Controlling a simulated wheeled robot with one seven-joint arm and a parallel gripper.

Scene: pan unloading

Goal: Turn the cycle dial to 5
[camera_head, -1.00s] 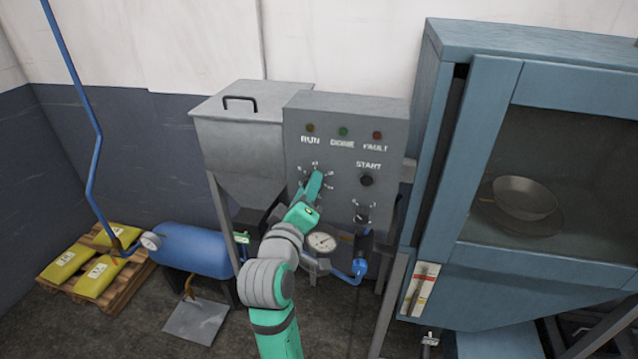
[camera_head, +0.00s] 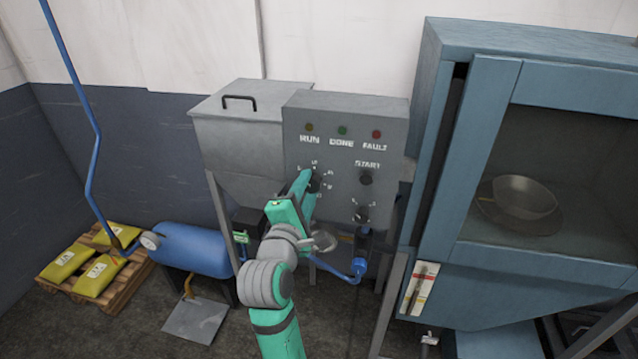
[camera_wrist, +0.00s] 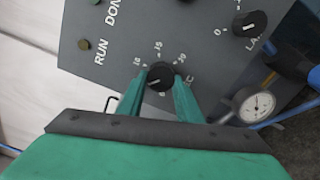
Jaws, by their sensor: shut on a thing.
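The cycle dial (camera_wrist: 160,77) is a round black knob on the grey control panel (camera_head: 340,110), with printed numbers such as 15 and 20 around it. In the wrist view it sits between the two green fingers of my gripper (camera_wrist: 160,80), which is shut on it. A pale mark shows on the knob's face, toward its lower left there; the number it points at is not clear. In the head view my gripper (camera_head: 309,183) reaches the panel from below and partly covers the dial and its scale.
A START button (camera_head: 366,180) and another black knob (camera_head: 361,213) sit to the dial's right. RUN, DONE and FAULT lamps are above. A pressure gauge (camera_wrist: 254,105) is close below the panel. A blue cabinet (camera_head: 450,150) stands at right, a hopper (camera_head: 245,130) at left.

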